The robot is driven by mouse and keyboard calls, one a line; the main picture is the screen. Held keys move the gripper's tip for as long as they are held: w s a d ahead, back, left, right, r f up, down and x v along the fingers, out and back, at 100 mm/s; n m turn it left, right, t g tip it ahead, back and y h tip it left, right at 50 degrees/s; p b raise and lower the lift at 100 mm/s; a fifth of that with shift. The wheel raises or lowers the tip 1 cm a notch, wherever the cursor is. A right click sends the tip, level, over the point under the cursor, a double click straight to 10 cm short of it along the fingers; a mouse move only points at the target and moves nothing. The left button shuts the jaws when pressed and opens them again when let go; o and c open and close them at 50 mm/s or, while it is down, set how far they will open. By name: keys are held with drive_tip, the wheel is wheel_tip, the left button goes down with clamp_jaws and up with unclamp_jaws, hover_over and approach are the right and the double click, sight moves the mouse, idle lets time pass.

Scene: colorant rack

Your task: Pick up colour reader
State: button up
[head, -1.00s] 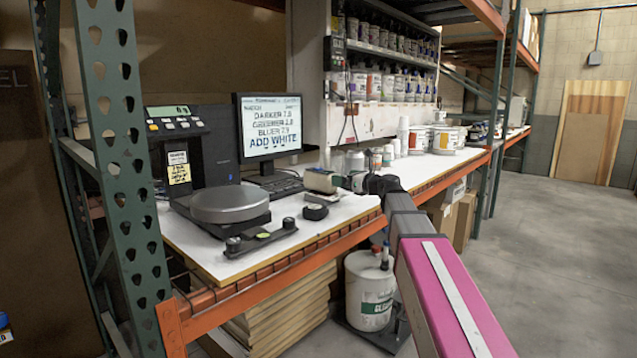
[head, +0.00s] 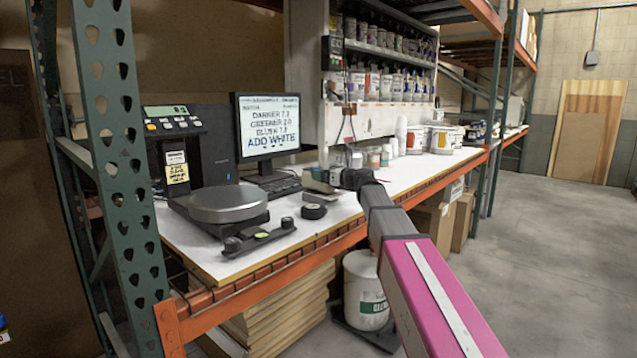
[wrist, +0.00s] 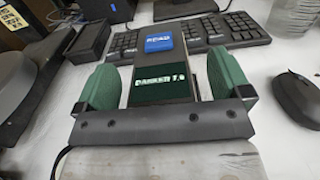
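The colour reader (wrist: 163,72) shows in the wrist view as a dark handheld device with a blue button marked READ and a small lit display with pale text. It lies on the white worktop in front of the keyboard. My gripper (wrist: 163,66) has one green finger on each side of it, with a narrow gap visible at each side, so it is open around the reader. In the head view my gripper (head: 319,178) is low over the worktop, in front of the monitor. There the reader is largely hidden by the gripper.
A keyboard (wrist: 200,35) lies just beyond the reader, and a dark mouse (wrist: 300,95) is at right. Tubs (head: 443,139) stand farther right.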

drive_tip(key=c, duration=1.5)
drive_tip(key=shift+r, duration=0.1)
